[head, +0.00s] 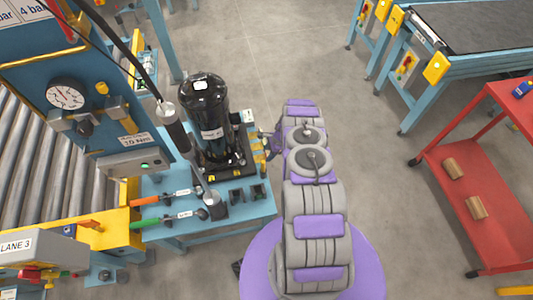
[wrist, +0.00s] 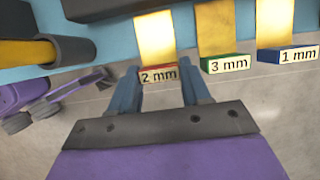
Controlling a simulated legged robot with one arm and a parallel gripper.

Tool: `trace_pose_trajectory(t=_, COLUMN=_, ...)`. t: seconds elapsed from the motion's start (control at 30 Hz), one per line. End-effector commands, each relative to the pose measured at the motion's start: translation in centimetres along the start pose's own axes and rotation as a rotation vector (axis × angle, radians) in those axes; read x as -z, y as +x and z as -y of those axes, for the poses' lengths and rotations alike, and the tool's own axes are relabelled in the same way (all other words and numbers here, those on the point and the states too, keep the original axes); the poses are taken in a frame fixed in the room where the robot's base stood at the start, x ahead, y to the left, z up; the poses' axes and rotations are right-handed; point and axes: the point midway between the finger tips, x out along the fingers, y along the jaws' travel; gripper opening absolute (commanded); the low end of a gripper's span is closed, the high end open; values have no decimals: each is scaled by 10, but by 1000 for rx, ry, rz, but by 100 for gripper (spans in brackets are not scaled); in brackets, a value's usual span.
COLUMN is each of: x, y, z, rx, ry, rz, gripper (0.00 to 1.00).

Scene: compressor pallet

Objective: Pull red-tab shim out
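The red-tab shim (wrist: 158,75) shows in the wrist view as a brass strip with a red end block labelled "2 mm". Its strip runs back toward the dark base edge at the top. I cannot tell how deep the fingertips reach past the tab. In the head view my gripper (head: 268,143) is small, at the right side of the black compressor (head: 205,115); the shim cannot be made out there.
A green-tab "3 mm" shim (wrist: 226,64) and a blue-tab "1 mm" shim (wrist: 288,54) stick out to the right of the red one. A dark cylinder with a yellow core (wrist: 65,50) is at left. A red cart (head: 470,190) stands far right; open floor lies between.

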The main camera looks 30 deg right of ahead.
Motion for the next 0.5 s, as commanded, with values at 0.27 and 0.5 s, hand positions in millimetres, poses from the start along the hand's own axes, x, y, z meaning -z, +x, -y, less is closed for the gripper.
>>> trace_pose_trajectory(t=0.27, x=2, y=-1, z=1, rx=4, ry=2, rz=-3, gripper=72)
trace_pose_trajectory(t=0.5, x=1, y=-2, z=0, rx=3, ry=2, rz=-2, gripper=72)
